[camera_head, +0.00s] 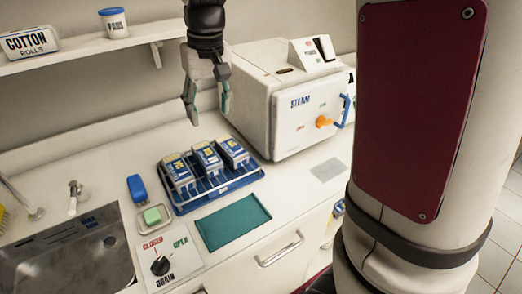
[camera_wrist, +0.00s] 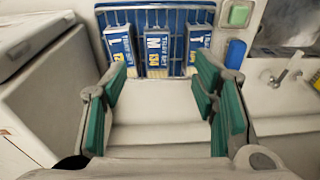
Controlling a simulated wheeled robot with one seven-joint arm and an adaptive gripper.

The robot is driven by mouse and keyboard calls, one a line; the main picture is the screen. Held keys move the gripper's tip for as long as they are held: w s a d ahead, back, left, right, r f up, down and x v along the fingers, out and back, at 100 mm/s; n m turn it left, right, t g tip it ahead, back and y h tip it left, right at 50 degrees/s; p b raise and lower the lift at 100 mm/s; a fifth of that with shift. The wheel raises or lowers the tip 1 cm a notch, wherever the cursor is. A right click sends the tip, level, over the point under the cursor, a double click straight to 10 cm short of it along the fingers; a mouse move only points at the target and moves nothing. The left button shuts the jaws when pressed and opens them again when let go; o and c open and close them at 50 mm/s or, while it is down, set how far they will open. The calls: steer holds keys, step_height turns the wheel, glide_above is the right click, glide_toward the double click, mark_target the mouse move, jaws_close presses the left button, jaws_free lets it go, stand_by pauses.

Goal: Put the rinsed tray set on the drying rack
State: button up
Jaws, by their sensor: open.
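A blue wire drying rack (camera_head: 222,190) stands on the counter, left of the steam sterilizer. Three blue-and-white tray sets stand side by side in it: left (camera_head: 179,172), middle (camera_head: 208,159) and right (camera_head: 233,152). In the wrist view, the same rack (camera_wrist: 180,18) is at the top, with the tray sets marked "TRAY SET" and a large letter each. My gripper (camera_head: 207,114) hangs above the counter, behind the rack, its fingers apart and empty. In the wrist view its green-padded fingers (camera_wrist: 162,92) frame bare counter. I cannot tell which tray set is rinsed.
The steam sterilizer (camera_head: 275,104) is right of my gripper. A metal sink (camera_head: 60,262) is at the left, with a drain knob (camera_head: 160,265) beside it. A green mat (camera_head: 233,221) lies before the rack. A blue object (camera_head: 137,188) and green sponge (camera_head: 152,216) lie left of it.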

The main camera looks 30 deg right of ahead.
steer(key=s+r+t, duration=0.3)
steer(key=s, duration=2)
steer(key=shift+t, duration=0.3)
